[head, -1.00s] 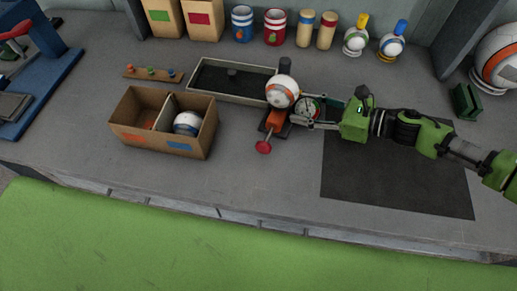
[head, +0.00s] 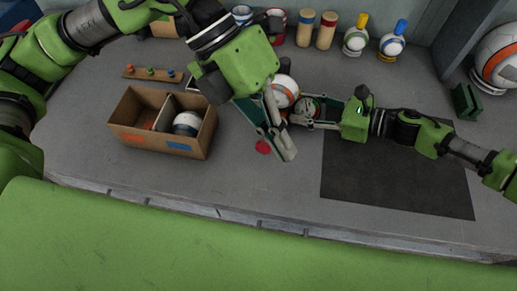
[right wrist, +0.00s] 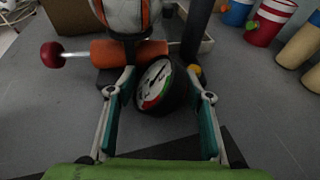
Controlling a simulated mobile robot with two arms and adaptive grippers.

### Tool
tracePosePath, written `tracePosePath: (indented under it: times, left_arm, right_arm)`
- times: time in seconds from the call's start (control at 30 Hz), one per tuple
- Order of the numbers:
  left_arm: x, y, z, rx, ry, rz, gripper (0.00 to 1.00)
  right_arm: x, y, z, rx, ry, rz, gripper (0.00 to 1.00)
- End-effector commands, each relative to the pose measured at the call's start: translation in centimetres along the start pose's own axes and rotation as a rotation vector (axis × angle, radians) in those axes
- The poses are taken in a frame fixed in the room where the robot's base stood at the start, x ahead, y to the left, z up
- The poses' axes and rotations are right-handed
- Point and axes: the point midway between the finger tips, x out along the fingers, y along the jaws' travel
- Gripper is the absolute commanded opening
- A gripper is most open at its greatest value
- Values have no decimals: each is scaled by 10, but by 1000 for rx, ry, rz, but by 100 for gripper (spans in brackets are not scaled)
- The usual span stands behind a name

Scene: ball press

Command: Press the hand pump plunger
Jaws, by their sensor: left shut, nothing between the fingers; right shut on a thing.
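The orange hand pump (right wrist: 130,52) shows in the right wrist view, with its rod ending in a red plunger knob (right wrist: 52,54) at the left. In the head view the red knob (head: 262,147) shows beside my left gripper, which hides most of the pump body. A white and orange ball (head: 285,91) sits on top of the pump. My right gripper (right wrist: 158,92) is shut around the round pressure gauge (right wrist: 153,86). My left gripper (head: 287,152) is shut and empty, its fingertips above and just right of the knob; I cannot tell whether it touches.
A divided cardboard box (head: 160,140) holding a ball stands left of the pump. A small peg board (head: 150,74), cans (head: 305,28) and small balls on stands (head: 392,44) are behind. A dark mat (head: 390,185) lies at right. The front bench strip is clear.

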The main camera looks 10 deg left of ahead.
Motion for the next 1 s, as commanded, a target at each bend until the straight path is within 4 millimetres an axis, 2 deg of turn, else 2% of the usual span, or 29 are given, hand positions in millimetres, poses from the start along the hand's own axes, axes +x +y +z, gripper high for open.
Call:
tracePosePath:
  times: [0.03, 0.1, 0.2, 0.3, 0.5, 0.87, 1.0]
  left_arm:
    - [15, 14, -12, -1, 4, 122, 0]
    - [26, 37, -19, -28, -28, 283, 0]
    - [31, 62, -22, -60, -114, 463, 0]
    - [28, 78, -20, -85, -212, 579, 0]
    - [21, 89, -14, -114, -333, 668, 0]
    - [20, 90, -14, -120, -344, 674, 0]
    - [26, 95, -12, -123, -341, 673, 0]
  right_arm:
    - [-1, -1, -3, 0, 5, -4, 33]
    - [-1, -1, -3, 0, 5, -4, 33]
    - [-1, -1, -3, 0, 5, -4, 33]
    - [-1, -1, -3, 0, 6, -4, 33]
    - [-1, -1, -3, 0, 5, -4, 33]
    - [-1, -1, -3, 0, 5, -4, 33]
    - [-1, -1, -3, 0, 5, -4, 33]
